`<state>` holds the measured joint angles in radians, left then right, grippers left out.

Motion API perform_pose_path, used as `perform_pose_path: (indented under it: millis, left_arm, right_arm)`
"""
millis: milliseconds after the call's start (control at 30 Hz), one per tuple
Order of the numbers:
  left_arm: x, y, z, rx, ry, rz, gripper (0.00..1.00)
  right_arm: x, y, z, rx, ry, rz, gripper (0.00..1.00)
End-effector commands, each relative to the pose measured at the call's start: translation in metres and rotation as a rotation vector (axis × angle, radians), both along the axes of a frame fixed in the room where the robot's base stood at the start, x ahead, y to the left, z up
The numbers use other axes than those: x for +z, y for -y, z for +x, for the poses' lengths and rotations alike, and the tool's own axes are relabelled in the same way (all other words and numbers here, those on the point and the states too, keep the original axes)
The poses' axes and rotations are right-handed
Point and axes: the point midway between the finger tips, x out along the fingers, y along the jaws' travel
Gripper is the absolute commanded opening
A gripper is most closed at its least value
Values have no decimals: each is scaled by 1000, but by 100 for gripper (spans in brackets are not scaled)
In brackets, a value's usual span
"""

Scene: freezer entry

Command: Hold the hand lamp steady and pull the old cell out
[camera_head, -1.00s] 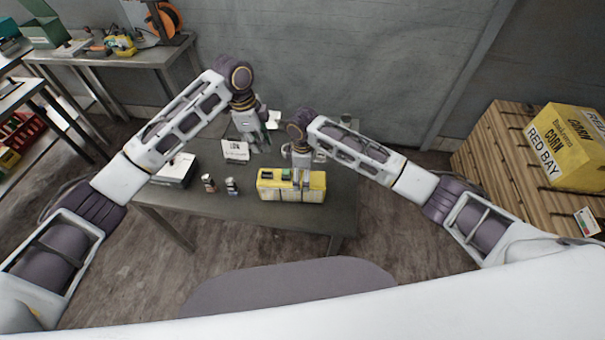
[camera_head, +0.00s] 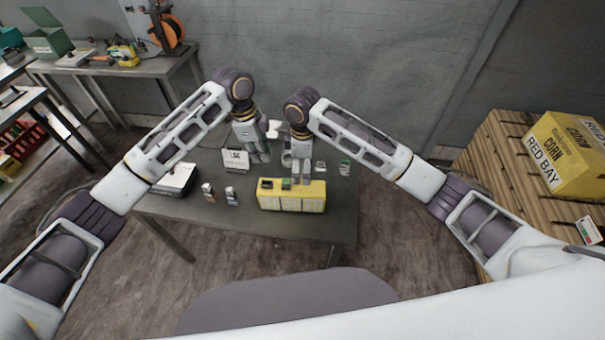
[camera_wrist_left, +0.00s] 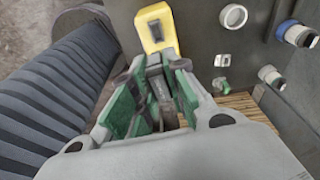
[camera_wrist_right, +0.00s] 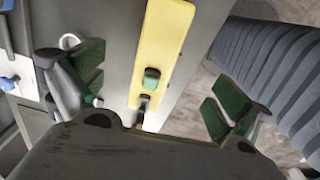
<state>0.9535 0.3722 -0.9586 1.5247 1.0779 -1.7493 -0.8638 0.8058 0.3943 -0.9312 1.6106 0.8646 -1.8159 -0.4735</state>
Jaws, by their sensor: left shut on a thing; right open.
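A yellow box (camera_head: 305,196) with slots in its top stands on the table's near side. A green-topped piece (camera_head: 286,184) sits in one slot; it also shows in the right wrist view (camera_wrist_right: 151,78). My right gripper (camera_head: 301,178) is just behind and above the box's right part. It is open, with its green pads wide apart and nothing between them. My left gripper (camera_head: 261,156) points down behind the box. In the left wrist view it is shut on a dark grey thing (camera_wrist_left: 156,92), mostly hidden by the fingers. I cannot make out the hand lamp's full shape.
Two small cells (camera_head: 208,191) (camera_head: 231,195) stand left of the box. A white sign (camera_head: 235,158) stands behind them, and a white-topped case (camera_head: 177,178) is at the table's left end.

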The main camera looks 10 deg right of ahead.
Motion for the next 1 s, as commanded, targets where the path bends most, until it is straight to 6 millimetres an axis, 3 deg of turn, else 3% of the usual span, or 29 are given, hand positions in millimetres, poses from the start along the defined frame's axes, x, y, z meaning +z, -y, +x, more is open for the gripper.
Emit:
perform_pose_path:
  millis: [100,300,1000]
  left_arm:
    - [0,0,0,0,0,0,0]
    - [0,0,0,0,0,0,0]
    - [0,0,0,0,0,0,0]
  right_arm:
    - [15,0,1,0,3,1,100]
    - [28,0,0,0,0,0,100]
    - [30,-1,0,0,0,2,100]
